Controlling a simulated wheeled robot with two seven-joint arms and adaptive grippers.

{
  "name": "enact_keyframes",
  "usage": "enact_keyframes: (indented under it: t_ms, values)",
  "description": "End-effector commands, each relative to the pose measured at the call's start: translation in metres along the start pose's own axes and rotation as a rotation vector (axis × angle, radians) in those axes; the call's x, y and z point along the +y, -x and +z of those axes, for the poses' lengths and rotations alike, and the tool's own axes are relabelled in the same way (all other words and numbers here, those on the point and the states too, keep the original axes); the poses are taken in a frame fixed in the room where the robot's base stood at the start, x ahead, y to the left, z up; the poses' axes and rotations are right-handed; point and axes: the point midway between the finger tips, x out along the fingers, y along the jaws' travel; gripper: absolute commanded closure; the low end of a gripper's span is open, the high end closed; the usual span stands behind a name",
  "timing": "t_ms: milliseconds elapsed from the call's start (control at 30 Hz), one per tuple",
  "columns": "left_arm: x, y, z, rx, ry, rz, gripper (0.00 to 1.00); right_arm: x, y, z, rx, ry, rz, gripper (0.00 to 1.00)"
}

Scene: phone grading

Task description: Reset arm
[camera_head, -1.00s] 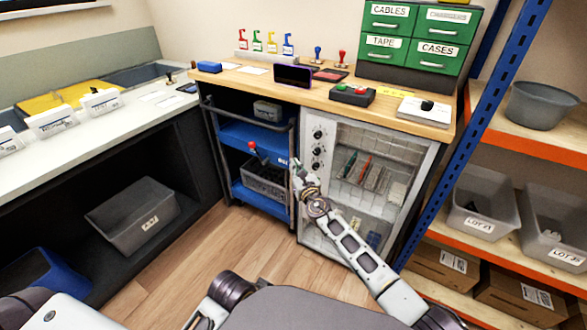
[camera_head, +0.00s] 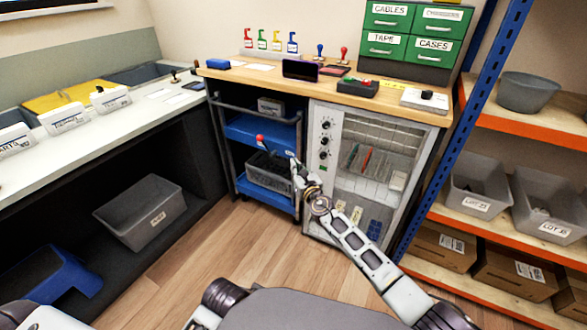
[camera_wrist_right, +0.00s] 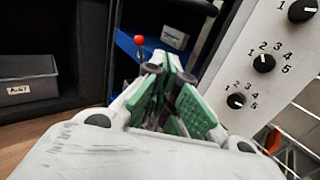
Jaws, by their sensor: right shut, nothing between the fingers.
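My right gripper (camera_head: 296,168) reaches forward in the head view, in front of the blue cart and the left edge of the glass-fronted cabinet. It is shut and empty; its green finger pads meet in the right wrist view (camera_wrist_right: 172,92). A red-knobbed lever (camera_head: 260,139) stands by the cart, just left of the fingertips; its red knob also shows in the right wrist view (camera_wrist_right: 138,40). I cannot tell the gap between them. My left gripper is outside the views; only part of my left arm shows at the lower left.
The glass-fronted cabinet (camera_head: 322,202) with black dials stands close right of my gripper. The wooden counter (camera_head: 235,79) above holds a phone (camera_head: 300,69) and stamps. The blue cart (camera_head: 262,131) stands left of the cabinet. A shelf rack (camera_head: 550,131) is at right. The wooden floor (camera_head: 200,260) is clear.

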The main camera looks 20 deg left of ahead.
Motion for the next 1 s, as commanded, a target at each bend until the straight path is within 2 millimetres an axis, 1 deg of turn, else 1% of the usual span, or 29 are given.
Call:
enact_keyframes:
  t_ms: [667, 867, 1000]
  values:
    - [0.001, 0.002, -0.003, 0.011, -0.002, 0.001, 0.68, -0.002, 0.000, 0.000, 0.000, -0.005, 0.000, 1.00]
    - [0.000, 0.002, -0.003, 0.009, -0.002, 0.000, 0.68, -0.003, 0.000, 0.000, -0.002, -0.078, -0.005, 1.00]
    - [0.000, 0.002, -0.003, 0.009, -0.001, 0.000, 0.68, -0.014, 0.001, 0.004, -0.026, -0.193, -0.053, 1.00]
